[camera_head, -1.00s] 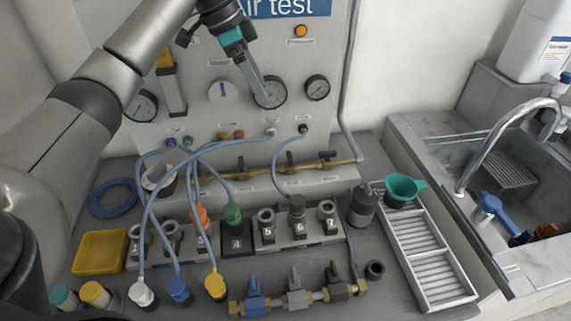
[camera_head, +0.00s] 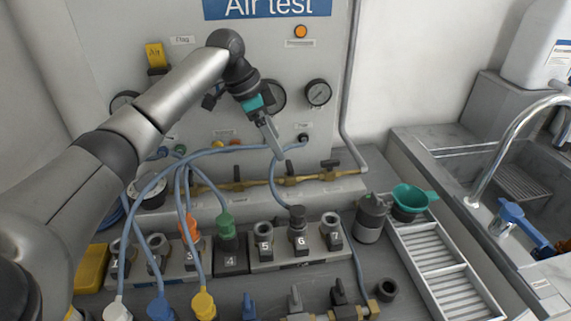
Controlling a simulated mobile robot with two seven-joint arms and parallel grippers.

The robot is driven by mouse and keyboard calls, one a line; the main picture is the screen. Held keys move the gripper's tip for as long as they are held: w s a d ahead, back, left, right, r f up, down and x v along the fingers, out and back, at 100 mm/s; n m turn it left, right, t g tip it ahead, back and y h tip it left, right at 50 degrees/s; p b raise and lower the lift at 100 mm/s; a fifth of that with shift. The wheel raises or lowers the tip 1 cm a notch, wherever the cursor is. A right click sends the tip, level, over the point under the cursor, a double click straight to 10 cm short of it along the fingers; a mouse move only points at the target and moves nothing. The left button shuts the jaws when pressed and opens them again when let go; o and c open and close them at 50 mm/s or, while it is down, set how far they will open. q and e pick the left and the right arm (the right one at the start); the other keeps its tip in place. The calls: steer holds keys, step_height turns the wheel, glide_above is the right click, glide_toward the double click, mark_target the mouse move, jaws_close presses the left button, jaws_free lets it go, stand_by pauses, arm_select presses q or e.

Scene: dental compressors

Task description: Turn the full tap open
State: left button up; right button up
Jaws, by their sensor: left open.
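A brass pipe (camera_head: 262,183) runs along the foot of the test panel and carries several dark-handled taps. One tap (camera_head: 237,174) is left of the gripper, one tap (camera_head: 290,169) is just below and right of it, and one tap (camera_head: 329,165) is further right. Their small labels are too blurred to read, so I cannot tell which is the full tap. My left gripper (camera_head: 277,150) is open and empty, its fingers pointing down in front of the panel, above the pipe. It appears apart from the taps. My right gripper is not in view.
Blue hoses (camera_head: 228,150) loop across the panel near the gripper. Numbered sockets (camera_head: 300,246) stand in front of the pipe. Another row of valves (camera_head: 296,303) lies at the front. A grey canister (camera_head: 370,220), a teal funnel (camera_head: 411,198) and a sink are to the right.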

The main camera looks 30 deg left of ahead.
mark_target(288, 165)
arm_select(q)
steer(key=b+x, duration=0.1)
steer(key=x, duration=0.4)
steer(key=shift+w+d+f, duration=0.1)
steer(key=shift+d+f, duration=0.05)
steer(key=shift+f, duration=0.25)
steer(key=shift+w+d+f, duration=0.1)
steer(key=shift+f, duration=0.3)
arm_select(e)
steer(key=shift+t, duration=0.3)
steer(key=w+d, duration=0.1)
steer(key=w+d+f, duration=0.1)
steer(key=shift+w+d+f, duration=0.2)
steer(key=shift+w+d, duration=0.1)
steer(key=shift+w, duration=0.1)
arm_select(q)
steer(key=c, duration=1.4)
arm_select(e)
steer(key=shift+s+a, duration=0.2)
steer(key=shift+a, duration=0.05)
